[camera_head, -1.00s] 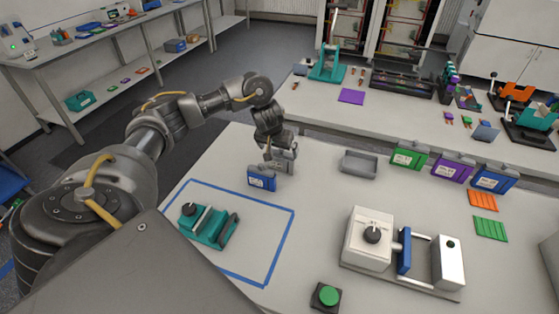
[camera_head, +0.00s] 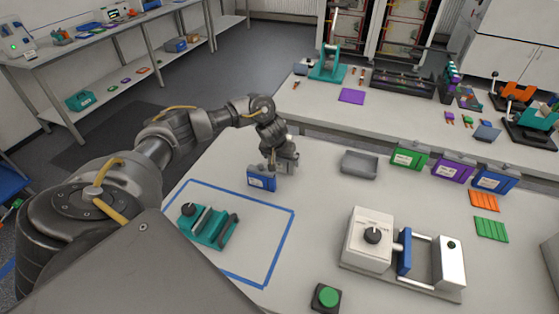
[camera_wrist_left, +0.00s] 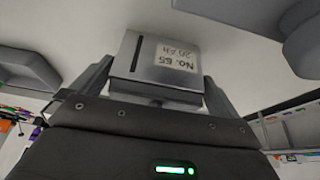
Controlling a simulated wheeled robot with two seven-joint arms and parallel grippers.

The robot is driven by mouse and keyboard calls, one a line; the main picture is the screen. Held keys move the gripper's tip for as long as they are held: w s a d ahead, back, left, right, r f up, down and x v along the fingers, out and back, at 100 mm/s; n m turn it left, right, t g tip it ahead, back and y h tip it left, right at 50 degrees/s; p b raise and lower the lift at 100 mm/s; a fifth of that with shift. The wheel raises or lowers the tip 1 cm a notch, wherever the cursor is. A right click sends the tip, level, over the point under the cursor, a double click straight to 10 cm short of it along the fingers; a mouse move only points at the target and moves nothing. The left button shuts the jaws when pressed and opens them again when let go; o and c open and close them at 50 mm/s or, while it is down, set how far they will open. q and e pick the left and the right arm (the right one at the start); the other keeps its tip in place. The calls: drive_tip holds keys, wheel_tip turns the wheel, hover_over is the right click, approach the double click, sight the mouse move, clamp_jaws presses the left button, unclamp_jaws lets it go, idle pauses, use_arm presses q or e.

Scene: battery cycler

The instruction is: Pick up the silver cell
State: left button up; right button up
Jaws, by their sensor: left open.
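The silver cell (camera_head: 289,163) stands on the white table just behind and to the right of a blue cell (camera_head: 262,179). My right gripper is not in view.
The blue cell is close to my left gripper. A teal fixture (camera_head: 209,227) sits inside a blue taped outline. A grey tray (camera_head: 359,164) lies to the right, and a white press-like device (camera_head: 368,240) stands at the front right. The table between them is clear.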

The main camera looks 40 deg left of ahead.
use_arm(q)
drive_tip(key=c, duration=0.9)
drive_tip(key=shift+c, duration=0.2)
drive_tip(key=shift+w+r, duration=0.1)
